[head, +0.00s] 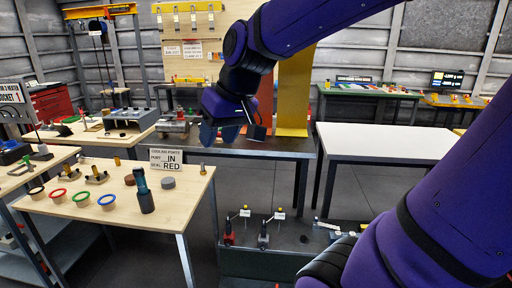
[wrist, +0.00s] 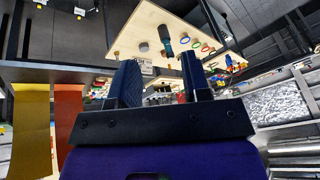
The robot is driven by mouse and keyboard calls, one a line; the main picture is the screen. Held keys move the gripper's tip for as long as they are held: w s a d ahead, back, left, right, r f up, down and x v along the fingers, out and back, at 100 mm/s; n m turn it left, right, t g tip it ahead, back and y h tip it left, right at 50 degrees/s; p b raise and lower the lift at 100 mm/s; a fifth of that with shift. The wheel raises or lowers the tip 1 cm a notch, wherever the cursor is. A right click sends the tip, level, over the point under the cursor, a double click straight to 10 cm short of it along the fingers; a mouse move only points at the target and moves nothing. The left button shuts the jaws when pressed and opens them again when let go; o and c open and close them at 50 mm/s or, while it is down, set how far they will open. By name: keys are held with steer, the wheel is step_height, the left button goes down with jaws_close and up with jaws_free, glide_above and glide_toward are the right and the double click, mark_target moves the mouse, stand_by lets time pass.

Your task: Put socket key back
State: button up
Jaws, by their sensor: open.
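I cannot tell for sure which thing is the socket key. A dark teal upright tool (head: 145,192) stands near the front of the light wooden table (head: 185,212); it also shows in the wrist view (wrist: 166,38). A red tool (head: 229,233) and a grey tool (head: 263,236) stand by small tags on the low dark cart (head: 245,262). My gripper (head: 221,136) is raised above and behind the wooden table, apart from these tools. In the wrist view its two fingers (wrist: 160,76) are wide apart with nothing between them.
Coloured rings (head: 82,198), dark discs (head: 168,183) and a coolant ports sign (head: 166,159) are on the wooden table. A bare white-topped table (head: 385,142) stands at right. A yellow panel (head: 294,92) rises behind my gripper. Grey floor (head: 235,192) lies between the tables.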

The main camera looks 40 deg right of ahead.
steer(key=s+h, duration=0.1)
steer(key=s, duration=0.9)
steer(key=shift+s+d+r+t+h, duration=0.15)
steer(key=shift+s+r+t+h, duration=0.15)
steer(key=shift+s+h, duration=0.1)
